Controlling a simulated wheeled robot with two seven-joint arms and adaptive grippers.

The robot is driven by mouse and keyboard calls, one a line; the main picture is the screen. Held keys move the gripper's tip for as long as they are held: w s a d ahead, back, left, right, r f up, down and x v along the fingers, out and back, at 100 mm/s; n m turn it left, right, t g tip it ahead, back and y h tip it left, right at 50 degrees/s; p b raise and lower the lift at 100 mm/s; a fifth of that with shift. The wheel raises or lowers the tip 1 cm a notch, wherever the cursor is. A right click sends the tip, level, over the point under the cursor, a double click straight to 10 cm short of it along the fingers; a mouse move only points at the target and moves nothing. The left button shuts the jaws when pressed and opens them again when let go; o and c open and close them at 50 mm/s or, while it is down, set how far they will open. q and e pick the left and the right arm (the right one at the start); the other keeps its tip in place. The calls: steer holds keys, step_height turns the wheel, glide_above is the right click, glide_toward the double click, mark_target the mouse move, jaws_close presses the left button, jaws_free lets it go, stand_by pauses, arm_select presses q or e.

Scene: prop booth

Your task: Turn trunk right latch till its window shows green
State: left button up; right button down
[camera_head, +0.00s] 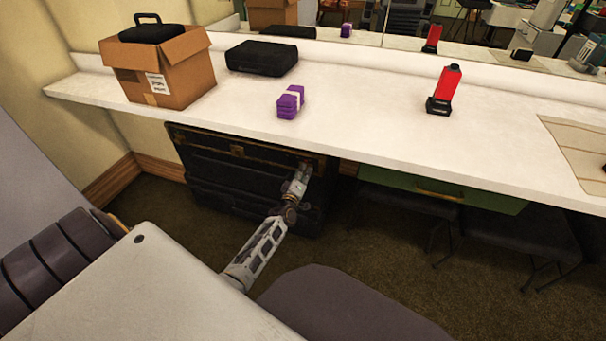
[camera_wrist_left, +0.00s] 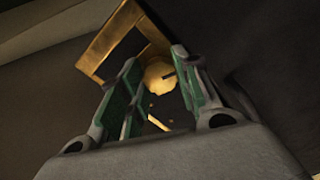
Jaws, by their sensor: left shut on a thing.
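The trunk (camera_head: 228,178) is dark with brass trim and stands on the carpet under the counter. My left gripper (camera_head: 303,171) is at the right end of its front face. In the left wrist view a round brass latch knob (camera_wrist_left: 159,77) sits before a brass frame (camera_wrist_left: 100,48). My left gripper (camera_wrist_left: 156,66) has its green-padded fingers on either side of the knob and is shut on it. The fingers partly hide the latch. I cannot make out its window or that window's colour. My right gripper is in neither view.
The white counter (camera_head: 350,110) overhangs the trunk. On it are an open cardboard box (camera_head: 180,75), a black case (camera_head: 262,57), a purple stack (camera_head: 290,102) and a red bottle-like object (camera_head: 444,90). A green drawer (camera_head: 400,183) and dark stools (camera_head: 525,232) are right of the trunk.

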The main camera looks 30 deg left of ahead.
arm_select(q)
steer(key=shift+n, duration=0.9)
steer(key=shift+a, duration=0.1)
steer(key=o, duration=1.1)
steer(key=shift+c, duration=0.2)
steer(key=shift+s, duration=0.15)
steer(key=v, duration=1.1)
steer(key=shift+s, duration=0.3)
